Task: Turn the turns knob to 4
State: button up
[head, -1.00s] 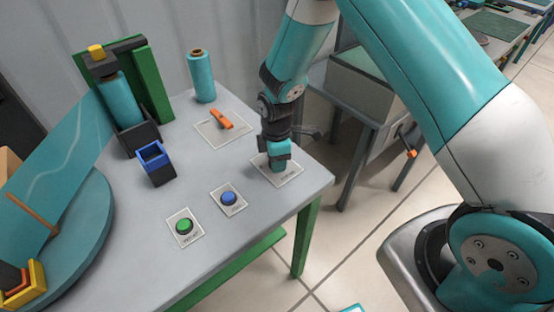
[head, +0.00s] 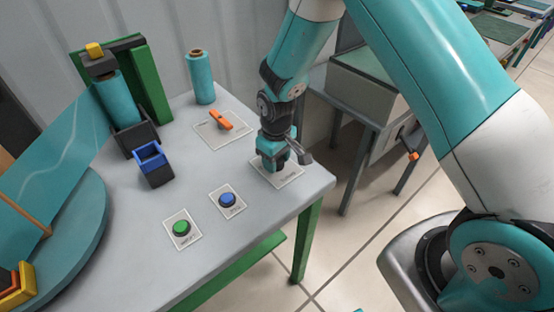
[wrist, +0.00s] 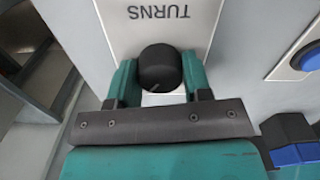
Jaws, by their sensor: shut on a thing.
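The turns knob (wrist: 160,68) is a round black knob with a thin pale pointer line, on a white plate (wrist: 196,18) lettered TURNS that reads upside down in the wrist view. My gripper (wrist: 158,84) has its two teal fingers on either side of the knob, shut on it. In the head view my gripper (head: 273,162) points down at the plate (head: 290,174) near the table's right corner and hides the knob. Any number marks around the knob are not readable.
A blue button (head: 227,200) and a green button (head: 181,228) sit on plates to the left. An orange lever switch (head: 221,120) is behind, with a teal film roll (head: 202,78) beyond it. A blue-rimmed black bin (head: 152,163) stands further left.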

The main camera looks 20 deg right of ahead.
jog(key=m, duration=0.4)
jog(key=shift+w+r+m, duration=0.1)
jog(key=shift+w+m, duration=0.05)
jog(key=shift+m, duration=0.25)
dwell(0.4)
jog(key=o, duration=0.9)
notch_tip(320, 180, up, 17)
jog(key=shift+r+b, duration=0.2)
jog(key=shift+b, duration=0.95)
